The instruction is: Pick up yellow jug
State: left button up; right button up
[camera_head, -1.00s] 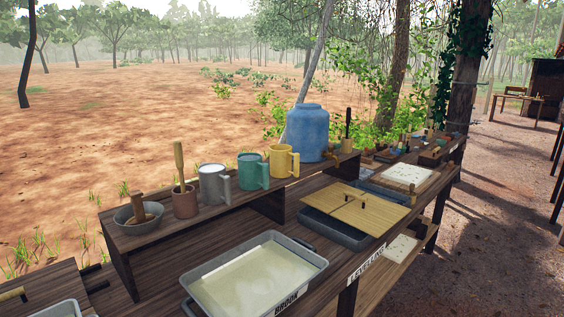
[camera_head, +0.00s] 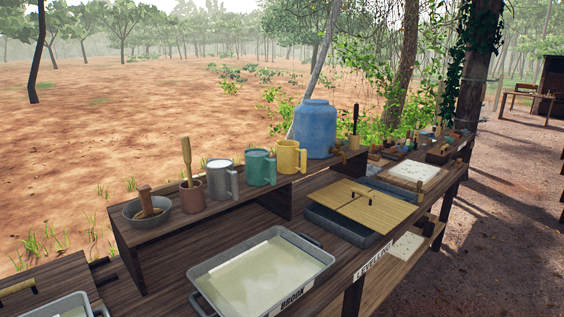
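The yellow jug (camera_head: 288,157) stands upright on the raised wooden shelf (camera_head: 190,218) at the back of the bench. Its handle points right. The green jug (camera_head: 258,168) is just to its left, and the large blue barrel (camera_head: 315,130) is just behind it to the right. Neither of my grippers shows in the head view, so their positions and states are hidden.
A grey jug (camera_head: 219,180), a brown cup with a wooden tool (camera_head: 192,195) and a grey bowl (camera_head: 147,213) share the shelf. A tray of pale liquid (camera_head: 262,272) lies in front, with a wooden-lidded tray (camera_head: 365,205) to its right.

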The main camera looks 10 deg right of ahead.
aim_at(287, 150)
jog(key=l+u, duration=0.2)
jog(key=u, duration=0.2)
jog(key=l+u, duration=0.25)
jog(key=u, duration=0.2)
jog(key=l+u, duration=0.4)
jog(key=k+l+u, duration=0.1)
jog(key=l, duration=0.3)
jog(key=l+u, duration=0.1)
jog(key=l, duration=0.3)
jog(key=k+l+u, duration=0.1)
jog(key=l, duration=0.25)
jog(key=k+l, duration=0.2)
jog(key=l, duration=0.15)
jog(key=k+l+u, duration=0.15)
jog(key=l, duration=0.25)
jog(key=k+l+u, duration=0.1)
jog(key=l, duration=0.25)
